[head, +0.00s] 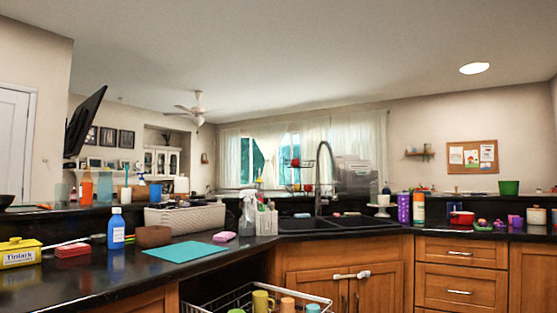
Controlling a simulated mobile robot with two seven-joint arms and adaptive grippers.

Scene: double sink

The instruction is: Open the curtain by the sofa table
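White sheer curtains (357,135) hang across a wide window on the far wall, beyond the kitchen counter. The left part of the curtain (231,152) covers that side of the window. Narrow teal strips of window (257,158) show between the hanging parts near the middle left. The lower edge of the curtains is hidden behind the counter and the things on it. I cannot make out a sofa table. Neither of my grippers is in view.
A black counter (140,272) with a double sink (300,223) and a tall faucet (319,175) stands between me and the window. A pulled-out dish rack (205,303) holds cups low in front. Bottles and a teal mat (185,251) sit on the left counter.

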